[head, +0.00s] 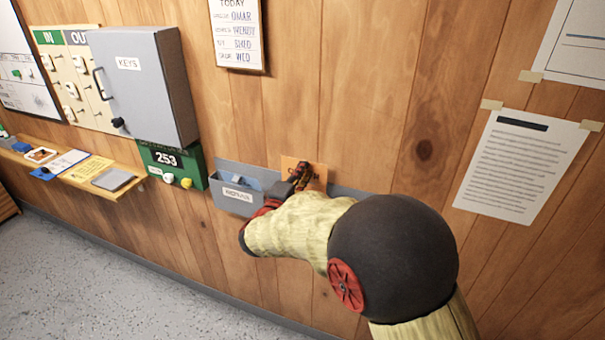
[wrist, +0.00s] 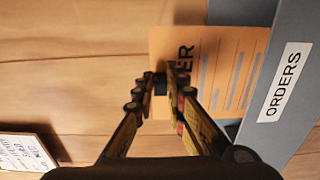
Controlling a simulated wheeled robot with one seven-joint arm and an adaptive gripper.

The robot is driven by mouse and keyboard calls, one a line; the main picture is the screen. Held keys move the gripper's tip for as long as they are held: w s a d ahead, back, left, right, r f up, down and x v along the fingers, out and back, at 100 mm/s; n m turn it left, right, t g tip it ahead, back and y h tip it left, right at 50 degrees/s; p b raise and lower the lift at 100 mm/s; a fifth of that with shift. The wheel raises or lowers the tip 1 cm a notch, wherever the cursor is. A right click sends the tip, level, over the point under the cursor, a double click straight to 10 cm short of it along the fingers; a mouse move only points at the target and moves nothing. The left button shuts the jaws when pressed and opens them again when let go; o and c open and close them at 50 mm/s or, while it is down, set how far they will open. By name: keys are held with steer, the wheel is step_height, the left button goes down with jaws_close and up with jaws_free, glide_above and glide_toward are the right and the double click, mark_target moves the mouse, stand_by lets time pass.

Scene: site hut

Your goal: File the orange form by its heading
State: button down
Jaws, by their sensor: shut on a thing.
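The orange form (wrist: 215,70) is gripped near its heading end. Its dark heading ends in "ER"; the rest is covered by my fingers. My gripper (wrist: 170,84) is shut on it. The form's other end passes behind the front wall of the grey pocket labelled ORDERS (wrist: 262,110), overlapping its opening; how deep it sits is hidden. In the head view the form (head: 290,163) shows upright against the wall above my gripper (head: 303,176). My arm hides most of the pocket there, with a grey strip (head: 345,191) showing to the right.
Another grey pocket (head: 236,195), with a label that looks like ROTAS and papers inside, hangs left of my gripper. Further left are a green 253 board (head: 170,164), a grey key cabinet (head: 145,85) and a shelf (head: 120,188) with cards. A printed sheet (head: 522,165) is taped at right.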

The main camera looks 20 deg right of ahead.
steer(key=shift+f, duration=0.15)
steer(key=shift+f+b, duration=1.45)
steer(key=shift+b, duration=0.6)
steer(key=c, duration=1.9)
jaws_free()
steer(key=shift+o, duration=0.8)
